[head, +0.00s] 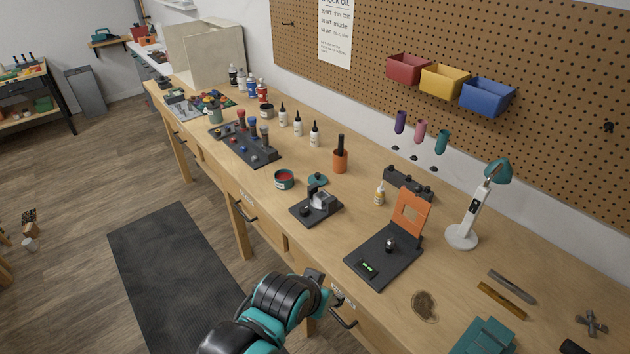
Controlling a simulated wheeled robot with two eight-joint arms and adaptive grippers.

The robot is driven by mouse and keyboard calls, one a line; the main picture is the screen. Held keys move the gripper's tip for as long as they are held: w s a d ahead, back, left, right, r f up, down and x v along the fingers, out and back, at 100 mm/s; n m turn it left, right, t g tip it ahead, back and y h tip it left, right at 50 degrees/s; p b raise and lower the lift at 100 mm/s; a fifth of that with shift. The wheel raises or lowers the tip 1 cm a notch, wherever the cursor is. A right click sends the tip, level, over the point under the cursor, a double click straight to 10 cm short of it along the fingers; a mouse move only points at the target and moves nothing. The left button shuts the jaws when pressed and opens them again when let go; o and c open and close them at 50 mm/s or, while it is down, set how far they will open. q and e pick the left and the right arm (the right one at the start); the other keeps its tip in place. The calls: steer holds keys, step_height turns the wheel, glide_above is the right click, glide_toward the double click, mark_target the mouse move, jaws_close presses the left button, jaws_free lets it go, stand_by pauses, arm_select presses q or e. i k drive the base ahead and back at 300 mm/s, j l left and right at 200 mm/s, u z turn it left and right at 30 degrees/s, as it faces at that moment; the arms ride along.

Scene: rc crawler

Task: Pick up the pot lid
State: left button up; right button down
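The pot lid (317,180) looks like a small teal disc with a raised middle. It lies on the workbench just right of a small teal pot (284,180) with red contents showing at its open top. My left arm comes in at the bottom of the head view, and its gripper end (318,287) is near the bench's front edge, well in front of the lid and apart from it. Its fingers are not clear enough to tell open from shut. My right gripper is not seen.
A black stand with a grey block (317,205) sits just in front of the lid. An orange cup (340,160) stands behind it. A black device with an orange panel (385,252) is to the right. Several bottles stand behind left. Bench drawer handles (341,317) jut out in front.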

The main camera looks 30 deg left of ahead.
mark_target(320, 178)
steer(key=j+z, duration=0.1)
steer(key=z, duration=0.35)
steer(key=i+j+z, duration=0.1)
steer(key=j+z, duration=0.25)
steer(key=j, duration=0.5)
steer(key=j+z, duration=0.4)
steer(key=j, duration=1.4)
